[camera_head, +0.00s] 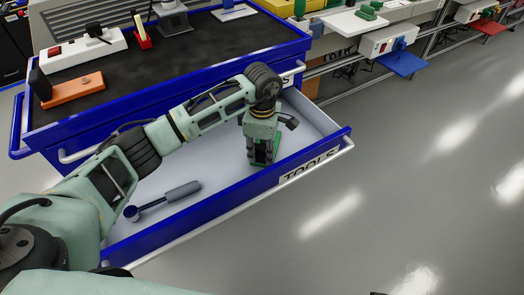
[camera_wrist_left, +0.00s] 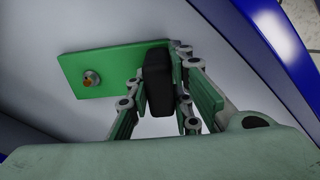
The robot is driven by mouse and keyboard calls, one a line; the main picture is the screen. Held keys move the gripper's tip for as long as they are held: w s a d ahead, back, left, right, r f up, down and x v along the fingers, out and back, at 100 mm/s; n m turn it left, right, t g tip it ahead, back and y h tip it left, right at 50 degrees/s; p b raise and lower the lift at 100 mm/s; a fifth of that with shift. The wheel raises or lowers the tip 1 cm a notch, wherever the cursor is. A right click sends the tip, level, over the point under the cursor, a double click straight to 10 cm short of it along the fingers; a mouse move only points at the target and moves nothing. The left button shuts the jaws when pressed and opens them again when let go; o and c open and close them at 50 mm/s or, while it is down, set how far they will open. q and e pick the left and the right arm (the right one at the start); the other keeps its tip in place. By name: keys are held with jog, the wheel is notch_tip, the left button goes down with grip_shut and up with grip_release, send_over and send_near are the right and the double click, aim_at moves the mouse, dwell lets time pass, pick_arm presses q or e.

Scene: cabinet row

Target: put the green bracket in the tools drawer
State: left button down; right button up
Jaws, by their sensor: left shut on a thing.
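The tools drawer (camera_head: 170,236) stands open, with a blue front, a pale inside and a TOOLS label at its right end. My left gripper (camera_head: 261,157) points down into the right part of the drawer. It is shut on the green bracket, whose green plate (camera_wrist_left: 110,68) with a small bolt shows in the left wrist view. A black upright block (camera_wrist_left: 158,80) on the plate is between the fingers. In the head view the bracket is mostly hidden by the gripper, with green (camera_head: 271,150) showing low down. I cannot tell whether the plate touches the drawer floor. My right gripper is not in view.
On the black cabinet top stand an orange block (camera_head: 72,89), a white power strip (camera_head: 82,50) and a red-and-white item (camera_head: 141,34). Grey floor is clear at the right.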

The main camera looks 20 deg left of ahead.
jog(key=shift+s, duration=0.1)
pick_arm(q)
jog(key=c, duration=1.6)
grip_release()
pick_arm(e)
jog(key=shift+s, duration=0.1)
pick_arm(q)
jog(key=shift+o, duration=0.2)
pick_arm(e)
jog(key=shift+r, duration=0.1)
